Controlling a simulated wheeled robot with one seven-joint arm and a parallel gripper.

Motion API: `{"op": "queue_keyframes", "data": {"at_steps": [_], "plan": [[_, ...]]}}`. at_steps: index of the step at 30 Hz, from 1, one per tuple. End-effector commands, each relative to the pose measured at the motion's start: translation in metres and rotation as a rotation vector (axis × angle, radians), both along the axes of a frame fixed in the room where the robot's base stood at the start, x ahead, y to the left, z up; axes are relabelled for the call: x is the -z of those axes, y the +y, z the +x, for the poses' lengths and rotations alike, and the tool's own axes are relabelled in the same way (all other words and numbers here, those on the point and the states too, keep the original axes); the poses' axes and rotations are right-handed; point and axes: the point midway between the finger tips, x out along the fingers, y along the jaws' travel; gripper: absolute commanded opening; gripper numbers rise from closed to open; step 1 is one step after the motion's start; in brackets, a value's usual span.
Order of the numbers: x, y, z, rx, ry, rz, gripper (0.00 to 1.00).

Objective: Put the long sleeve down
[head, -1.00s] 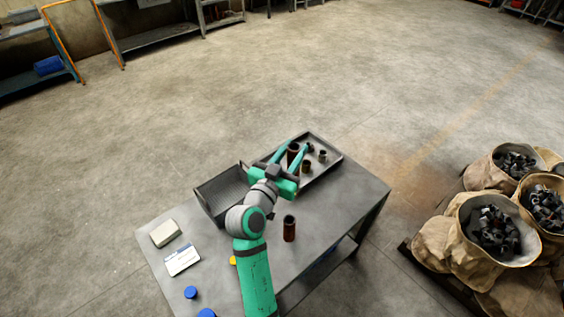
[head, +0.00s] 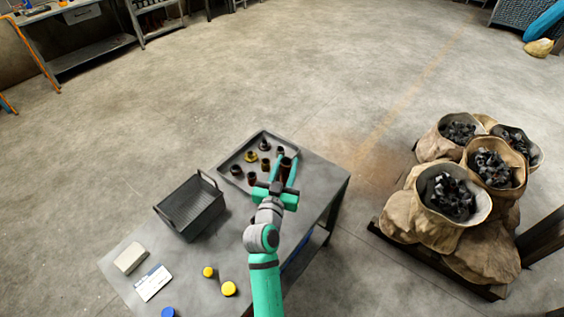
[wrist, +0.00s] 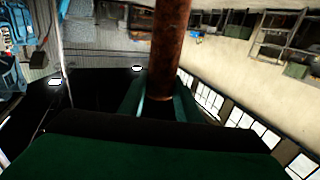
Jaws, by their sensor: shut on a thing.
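The long sleeve (head: 286,167), a dark rusty brown tube, stands between the fingers of my gripper (head: 284,170). In the wrist view the rusty sleeve (wrist: 169,50) rises from between the fingers, and its lower part is hidden. My gripper is shut on it at the right side of the grey tray (head: 297,153). I cannot tell whether the sleeve touches the tray.
Several short dark and brass-coloured fittings (head: 250,156) stand in the tray. A black handled bin (head: 190,207) is to the left on the grey table (head: 231,248). A white box (head: 131,258), a label card (head: 153,283) and yellow caps (head: 229,289) lie nearer. Filled sacks (head: 450,197) stand right.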

Motion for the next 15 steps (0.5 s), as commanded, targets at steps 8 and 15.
{"op": "queue_keyframes", "data": {"at_steps": [8,15], "plan": [[0.027,-0.004,0.001,0.004,-0.005,-0.002,0.00],[0.029,-0.004,0.001,0.002,-0.006,0.000,0.00]]}}
